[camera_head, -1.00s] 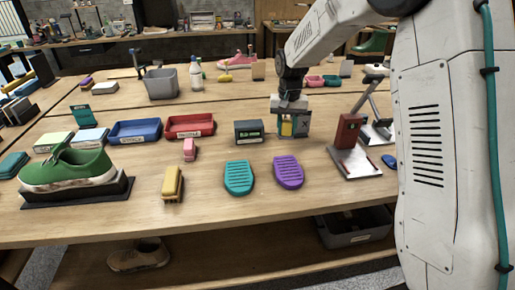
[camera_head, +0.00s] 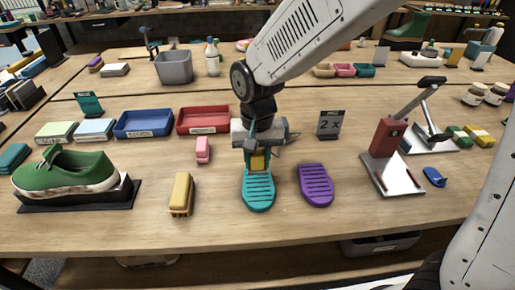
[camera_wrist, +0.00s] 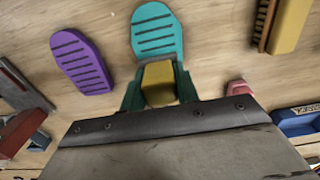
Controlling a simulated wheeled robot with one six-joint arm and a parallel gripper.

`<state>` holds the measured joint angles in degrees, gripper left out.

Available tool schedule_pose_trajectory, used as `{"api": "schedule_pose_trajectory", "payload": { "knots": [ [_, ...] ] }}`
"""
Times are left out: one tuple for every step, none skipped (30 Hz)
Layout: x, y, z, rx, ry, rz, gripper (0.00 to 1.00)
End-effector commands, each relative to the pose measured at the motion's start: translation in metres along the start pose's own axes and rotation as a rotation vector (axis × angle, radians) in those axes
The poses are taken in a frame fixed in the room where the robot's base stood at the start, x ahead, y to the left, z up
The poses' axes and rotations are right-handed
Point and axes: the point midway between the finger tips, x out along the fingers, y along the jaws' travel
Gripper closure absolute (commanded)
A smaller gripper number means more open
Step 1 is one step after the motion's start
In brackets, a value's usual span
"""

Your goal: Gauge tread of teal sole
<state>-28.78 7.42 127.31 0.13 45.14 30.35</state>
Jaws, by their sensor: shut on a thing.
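The teal sole (camera_head: 258,190) lies flat on the bench with its dark grooves up. It also shows in the wrist view (camera_wrist: 155,30). My gripper (camera_head: 258,168) is over the far end of the teal sole, pointing down. It is shut on a small yellow block-like gauge (camera_wrist: 158,80), which also shows in the head view (camera_head: 258,160). The gauge is at the sole's far end; I cannot tell whether it touches. The gauge's lower tip is hidden in the wrist view.
A purple sole (camera_head: 316,185) lies close on the right. A yellow brush (camera_head: 180,194) and a pink block (camera_head: 203,150) are on the left. Blue (camera_head: 143,123) and red (camera_head: 203,119) trays stand behind. A "2 x" sign (camera_head: 331,124) and red-posted stand (camera_head: 386,150) are at right.

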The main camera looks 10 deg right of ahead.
Motion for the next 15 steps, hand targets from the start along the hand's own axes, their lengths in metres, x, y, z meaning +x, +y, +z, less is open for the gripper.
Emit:
{"api": "schedule_pose_trajectory", "payload": {
  "knots": [
    [0.005,0.001,0.000,0.002,-0.001,0.001,0.88],
    [0.008,0.001,-0.001,0.002,-0.001,0.001,0.88],
    [0.013,0.002,-0.001,0.003,-0.002,0.001,0.88],
    [0.016,0.002,-0.001,0.004,-0.002,0.001,0.88],
    [0.019,0.002,-0.001,0.004,-0.002,0.001,0.88],
    [0.024,0.003,-0.001,0.004,-0.002,0.001,0.88],
    [0.027,0.003,-0.001,0.005,-0.002,0.001,0.88],
    [0.030,0.003,-0.001,0.005,-0.001,0.001,0.88],
    [0.034,0.003,-0.001,0.005,-0.002,0.001,0.88],
    [0.036,0.003,-0.001,0.005,-0.002,0.001,0.88],
    [0.039,0.004,-0.001,0.006,-0.002,0.001,0.88],
    [0.042,0.003,-0.002,0.006,-0.001,0.000,0.88],
    [0.043,0.003,-0.002,0.006,-0.001,0.000,0.88],
    [0.045,0.004,-0.002,0.006,-0.001,0.000,0.88],
    [0.047,0.004,-0.002,0.006,-0.001,0.000,0.88]
  ]
}}
